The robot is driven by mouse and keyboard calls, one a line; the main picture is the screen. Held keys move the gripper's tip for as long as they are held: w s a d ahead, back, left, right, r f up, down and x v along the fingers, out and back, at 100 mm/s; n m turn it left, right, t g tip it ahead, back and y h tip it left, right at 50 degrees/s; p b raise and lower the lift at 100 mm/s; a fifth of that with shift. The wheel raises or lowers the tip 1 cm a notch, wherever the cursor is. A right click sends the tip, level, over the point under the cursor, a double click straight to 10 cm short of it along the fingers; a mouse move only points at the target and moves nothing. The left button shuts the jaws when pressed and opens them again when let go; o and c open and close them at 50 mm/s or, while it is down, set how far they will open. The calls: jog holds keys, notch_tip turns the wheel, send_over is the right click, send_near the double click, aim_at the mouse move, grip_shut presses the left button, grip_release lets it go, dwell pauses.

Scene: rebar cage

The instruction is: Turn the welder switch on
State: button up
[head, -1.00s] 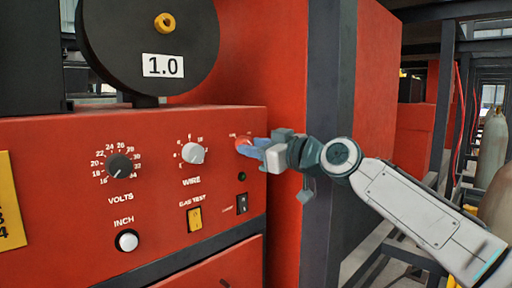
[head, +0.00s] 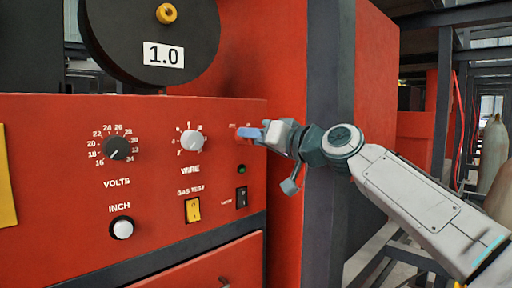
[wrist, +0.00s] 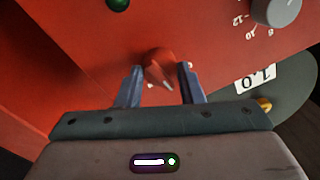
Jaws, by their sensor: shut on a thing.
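The welder (head: 60,230) is a red cabinet with a control panel. Its red rotary switch (wrist: 158,64) sits between my two blue fingers in the wrist view, with its pale pointer toward the bottom of that picture. In the head view the switch is mostly hidden behind my fingers at the panel's upper right. My gripper (head: 243,133) is shut on this switch, with one finger on either side, and it also shows in the wrist view (wrist: 162,74). A small green lamp (head: 241,169) is below the switch and looks green.
Nearby on the panel are the volts knob (head: 117,148), wire knob (head: 191,143), white inch button (head: 121,228), yellow gas test switch (head: 193,210) and a black rocker switch (head: 241,197). A black spool (head: 120,45) stands above. A dark post (head: 335,180) rises to the right of the panel.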

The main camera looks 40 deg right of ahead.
jog(key=m+h+b, duration=0.1)
jog(key=m, duration=1)
dwell(0.6)
jog(key=o, duration=1)
jog(key=shift+a, duration=0.1)
